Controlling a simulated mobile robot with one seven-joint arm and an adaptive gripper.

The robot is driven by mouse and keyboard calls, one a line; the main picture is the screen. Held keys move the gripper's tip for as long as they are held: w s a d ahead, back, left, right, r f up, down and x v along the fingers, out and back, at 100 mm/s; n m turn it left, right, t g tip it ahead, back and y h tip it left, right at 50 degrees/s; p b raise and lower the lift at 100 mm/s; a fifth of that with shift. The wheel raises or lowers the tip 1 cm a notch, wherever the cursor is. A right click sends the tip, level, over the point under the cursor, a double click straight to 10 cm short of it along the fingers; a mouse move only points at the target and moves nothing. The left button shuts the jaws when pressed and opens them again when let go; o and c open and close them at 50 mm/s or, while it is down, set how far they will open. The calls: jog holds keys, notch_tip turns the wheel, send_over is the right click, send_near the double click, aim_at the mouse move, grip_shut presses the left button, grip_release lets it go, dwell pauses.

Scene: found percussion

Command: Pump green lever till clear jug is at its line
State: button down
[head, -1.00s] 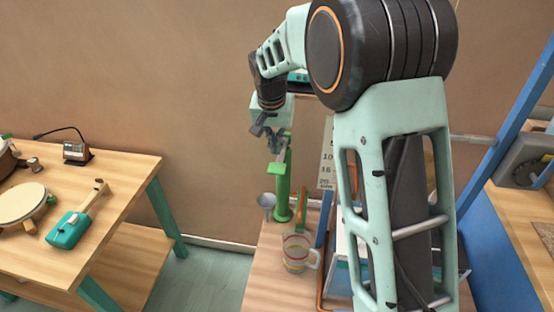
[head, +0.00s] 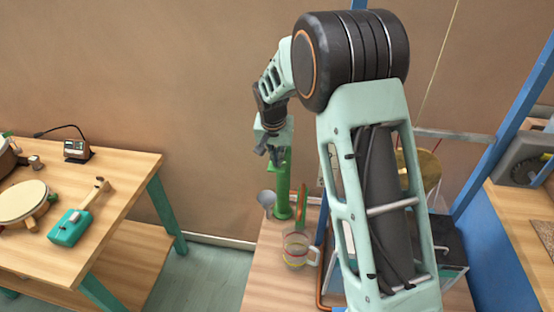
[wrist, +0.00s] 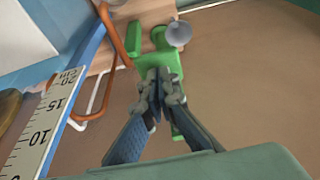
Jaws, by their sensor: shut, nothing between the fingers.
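The green pump (head: 282,197) stands upright near the back of the small wooden bench. Its green lever (head: 284,165) is at the top, partly hidden by my gripper. My gripper (head: 275,160) is shut and empty, pointing down at the lever's top. In the wrist view the closed fingertips (wrist: 158,78) lie over the green lever plate (wrist: 165,63); I cannot tell whether they touch it. The clear jug (head: 296,250), with a handle and coloured bands, stands on the bench in front of the pump. Its liquid level is too small to tell.
A grey funnel-like cup (head: 266,199) is left of the pump. An orange pipe (wrist: 112,35) and a white scale (wrist: 40,130) are close by in the wrist view. A table (head: 120,180) with a drum (head: 22,203) and a teal-bodied instrument (head: 68,227) stands left, across a floor gap.

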aim_at(276, 170)
jog(key=shift+s+a+f+t+b, duration=0.15)
jog(key=shift+f+t+b, duration=0.35)
jog(key=shift+f+b, duration=1.4)
jog(key=shift+s+d+f+t+b, duration=0.15)
jog(key=shift+f+t+b, duration=0.3)
jog(key=shift+b, duration=2.85)
jog(key=f+b, duration=0.1)
jog(key=b, duration=0.2)
jog(key=shift+s+f+h, duration=0.1)
jog(key=shift+f+h, duration=0.2)
jog(key=shift+f, duration=0.1)
